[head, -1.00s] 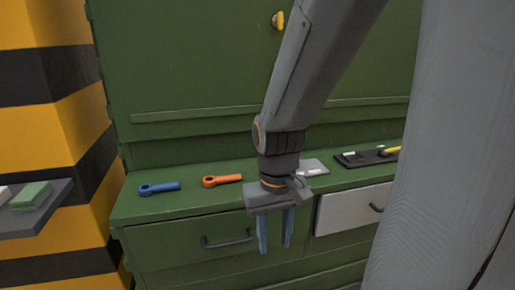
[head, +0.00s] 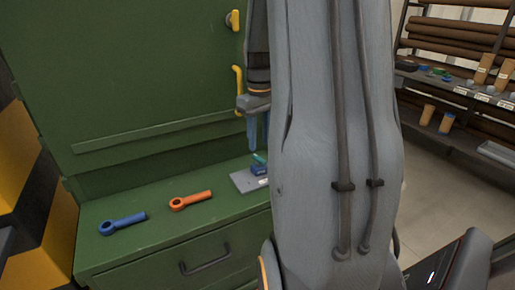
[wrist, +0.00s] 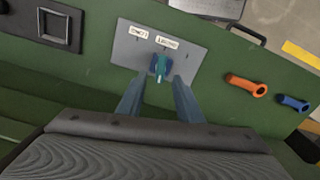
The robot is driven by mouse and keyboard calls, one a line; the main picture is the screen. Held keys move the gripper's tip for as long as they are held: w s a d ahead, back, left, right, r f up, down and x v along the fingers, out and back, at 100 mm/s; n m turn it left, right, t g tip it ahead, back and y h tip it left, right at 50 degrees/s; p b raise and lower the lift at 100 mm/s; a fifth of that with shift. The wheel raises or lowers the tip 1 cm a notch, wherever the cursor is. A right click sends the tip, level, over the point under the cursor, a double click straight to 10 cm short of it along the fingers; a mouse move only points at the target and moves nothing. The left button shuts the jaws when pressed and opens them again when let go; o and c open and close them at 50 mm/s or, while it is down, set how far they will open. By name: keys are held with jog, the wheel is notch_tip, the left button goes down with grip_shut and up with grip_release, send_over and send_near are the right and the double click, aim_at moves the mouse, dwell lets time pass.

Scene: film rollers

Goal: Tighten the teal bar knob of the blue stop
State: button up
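The teal bar knob (wrist: 162,66) sits on top of the blue stop (wrist: 154,72), on a grey plate (wrist: 187,51) with two white labels. In the head view the teal knob (head: 259,159) and the blue stop (head: 258,169) show on the ledge, left of my arm. My gripper (wrist: 158,84) has its two blue-grey fingers apart, one on each side of the knob in the wrist picture, with nothing held. In the head view my gripper (head: 258,135) hangs above the stop, partly hidden behind my arm. I cannot tell the exact height gap.
An orange ring-ended wrench (head: 191,200) and a blue one (head: 123,223) lie left on the green ledge. A black square frame (wrist: 60,28) is fixed at the other side. Yellow handles (head: 238,90) stick out of the green cabinet. Shelves with rolls (head: 456,40) stand right.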

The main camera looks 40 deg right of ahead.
aim_at(259, 157)
jog(key=shift+f+p, duration=0.3)
jog(key=shift+f, duration=2.35)
